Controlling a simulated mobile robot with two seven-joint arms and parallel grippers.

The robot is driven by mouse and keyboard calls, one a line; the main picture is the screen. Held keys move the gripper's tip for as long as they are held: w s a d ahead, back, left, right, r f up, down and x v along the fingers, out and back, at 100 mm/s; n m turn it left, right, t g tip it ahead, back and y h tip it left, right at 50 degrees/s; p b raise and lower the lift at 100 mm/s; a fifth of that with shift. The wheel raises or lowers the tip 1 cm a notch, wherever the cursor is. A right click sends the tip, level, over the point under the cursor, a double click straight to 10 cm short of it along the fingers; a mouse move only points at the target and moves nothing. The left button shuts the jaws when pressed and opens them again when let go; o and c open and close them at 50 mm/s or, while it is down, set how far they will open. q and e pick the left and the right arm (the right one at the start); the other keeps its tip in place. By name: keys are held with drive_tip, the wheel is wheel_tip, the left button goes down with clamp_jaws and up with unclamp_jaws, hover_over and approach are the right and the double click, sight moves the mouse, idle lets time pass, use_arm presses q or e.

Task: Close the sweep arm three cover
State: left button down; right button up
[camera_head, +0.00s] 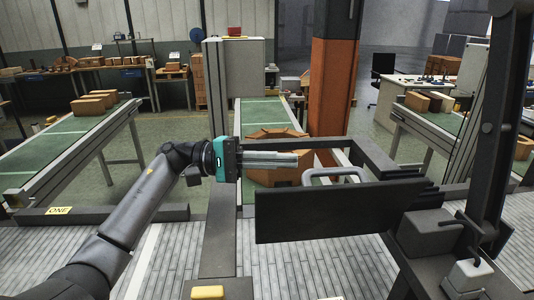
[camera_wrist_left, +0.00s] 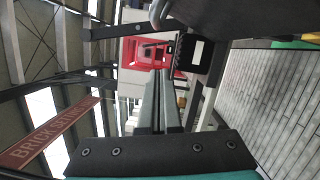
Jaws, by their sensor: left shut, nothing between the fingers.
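A dark flat panel (camera_head: 340,210), which looks like the sweep arm cover, stands upright in front of the middle conveyor in the head view. A grey bar handle (camera_head: 335,174) sits at its top edge. My left gripper (camera_head: 297,160) reaches in from the left. Its fingers are shut and empty, pointing right, just above and left of the handle; I see no clear contact. In the left wrist view, the shut fingers (camera_wrist_left: 160,102) point up the picture, and a dark panel (camera_wrist_left: 235,15) fills the upper right. My right gripper is not in view.
A dark frame (camera_head: 375,150) surrounds the panel's far side. Bricks (camera_head: 275,165) lie on the middle conveyor (camera_head: 262,110) behind the gripper. An orange-and-grey pillar (camera_head: 332,90) rises behind. Side conveyors stand left (camera_head: 75,140) and right (camera_head: 430,125).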

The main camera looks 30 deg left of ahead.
sight(330, 201)
use_arm(q)
drive_tip(key=s+d+r+p, duration=0.1)
drive_tip(key=d+p, duration=0.2)
drive_tip(key=d, duration=0.3)
drive_tip(key=shift+s+d+p, duration=0.2)
drive_tip(key=shift+d+p, duration=0.1)
drive_tip(key=shift+p, duration=0.05)
drive_tip(key=shift+d+r, duration=0.1)
